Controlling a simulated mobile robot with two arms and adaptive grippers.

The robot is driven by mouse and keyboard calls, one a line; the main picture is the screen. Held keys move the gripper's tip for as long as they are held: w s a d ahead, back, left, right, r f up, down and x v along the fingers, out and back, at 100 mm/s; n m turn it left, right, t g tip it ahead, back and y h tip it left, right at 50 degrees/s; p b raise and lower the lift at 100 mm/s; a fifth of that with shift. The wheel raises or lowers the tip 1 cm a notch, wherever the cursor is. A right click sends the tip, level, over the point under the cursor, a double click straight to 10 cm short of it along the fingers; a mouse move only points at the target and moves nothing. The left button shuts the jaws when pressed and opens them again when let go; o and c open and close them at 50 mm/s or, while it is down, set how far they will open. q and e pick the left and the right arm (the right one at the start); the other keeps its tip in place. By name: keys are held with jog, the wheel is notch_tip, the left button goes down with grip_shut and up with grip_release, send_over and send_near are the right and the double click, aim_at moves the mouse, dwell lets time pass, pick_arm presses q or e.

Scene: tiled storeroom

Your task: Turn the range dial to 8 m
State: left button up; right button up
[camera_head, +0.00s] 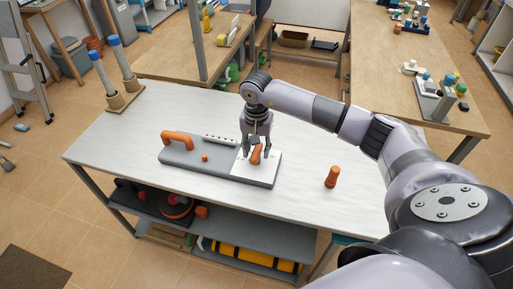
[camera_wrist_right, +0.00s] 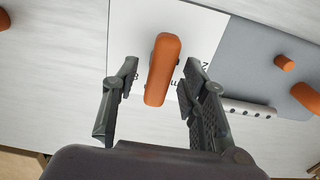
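The grey device (camera_head: 205,165) lies on the white table, with a white dial plate (camera_head: 241,166) at its right end. The orange bar-shaped range dial (camera_head: 256,155) sits on that plate. In the right wrist view the dial (camera_wrist_right: 162,70) stands nearly upright in the picture. A few printed marks show beside it, but the scale is mostly hidden and I cannot read the setting. My right gripper (camera_head: 256,148) points down over the dial. Its fingers (camera_wrist_right: 160,72) are open, one on each side of the dial, with visible gaps. My left gripper is not in view.
The device also has an orange handle (camera_head: 177,136) and a small orange knob (camera_head: 205,158). A loose orange peg (camera_head: 331,177) stands to the right on the table. Two blue-topped posts (camera_head: 115,70) stand at the far left. The table's front right is clear.

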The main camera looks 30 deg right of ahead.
grip_shut()
dwell(0.3)
